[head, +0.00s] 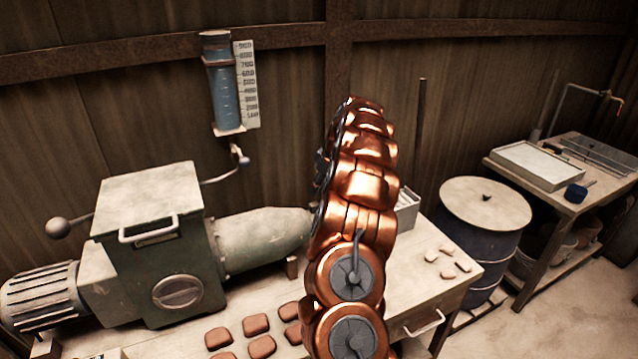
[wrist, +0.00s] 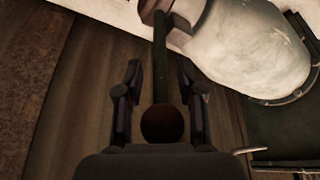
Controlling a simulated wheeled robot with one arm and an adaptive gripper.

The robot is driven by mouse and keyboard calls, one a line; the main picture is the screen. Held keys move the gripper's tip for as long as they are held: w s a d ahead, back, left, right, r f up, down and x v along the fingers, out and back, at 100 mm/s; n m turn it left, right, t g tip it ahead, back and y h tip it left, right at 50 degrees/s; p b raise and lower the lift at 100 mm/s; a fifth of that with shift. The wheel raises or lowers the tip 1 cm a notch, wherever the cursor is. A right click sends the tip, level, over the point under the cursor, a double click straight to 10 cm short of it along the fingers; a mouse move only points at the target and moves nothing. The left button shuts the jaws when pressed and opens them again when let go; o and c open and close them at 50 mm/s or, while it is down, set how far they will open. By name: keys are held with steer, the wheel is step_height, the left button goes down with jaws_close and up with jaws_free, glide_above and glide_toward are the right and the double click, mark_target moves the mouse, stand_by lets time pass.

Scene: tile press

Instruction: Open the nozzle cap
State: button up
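The pale nozzle (head: 262,240) sticks out to the right from the press (head: 160,255); my copper arm hides its tip and the cap end in the head view. In the wrist view the nozzle (wrist: 255,45) fills the upper right. A brown piece (wrist: 178,28) sits at its narrow end; I cannot tell whether it is the cap. A dark bar with a round knob (wrist: 162,123) runs from there toward my gripper. My gripper (wrist: 158,70) is open, one finger on each side of the bar, with gaps showing. It is hidden in the head view.
Several reddish tiles (head: 256,324) lie on the bench (head: 425,290) below the nozzle. Several pale pieces lie at its right end. A blue drum (head: 484,235) and a second table (head: 590,175) stand to the right. A blue gauge (head: 223,90) hangs on the wooden wall.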

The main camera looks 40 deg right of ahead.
steer(key=shift+f, duration=0.1)
jaws_close()
stand_by(0.3)
stand_by(0.4)
